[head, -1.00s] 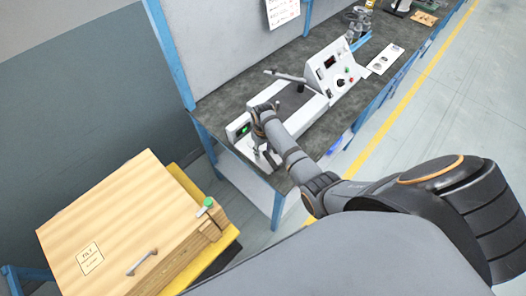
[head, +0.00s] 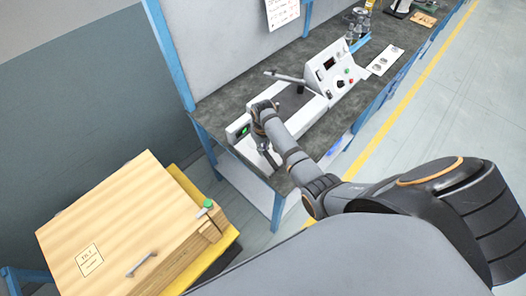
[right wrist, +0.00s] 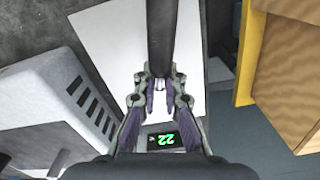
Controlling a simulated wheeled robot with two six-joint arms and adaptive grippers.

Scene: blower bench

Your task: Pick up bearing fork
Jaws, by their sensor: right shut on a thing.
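My right gripper (head: 267,152) points down over the near left end of the white bench machine (head: 313,112). In the right wrist view its two fingers (right wrist: 158,90) are closed in on the lower end of a dark round bar (right wrist: 160,40), with a small metal tip between them. I take this bar to be the bearing fork, but its shape is mostly cut off by the top of the picture. In the head view the held thing is too small and covered to make out. My left gripper is out of view.
A small green display (right wrist: 161,140) lies just below the fingers. A lever (head: 285,76) crosses the machine beside its control panel (head: 335,75). A wooden box (head: 120,225) on a yellow base stands at lower left. Bare bench top (head: 230,95) lies behind the machine.

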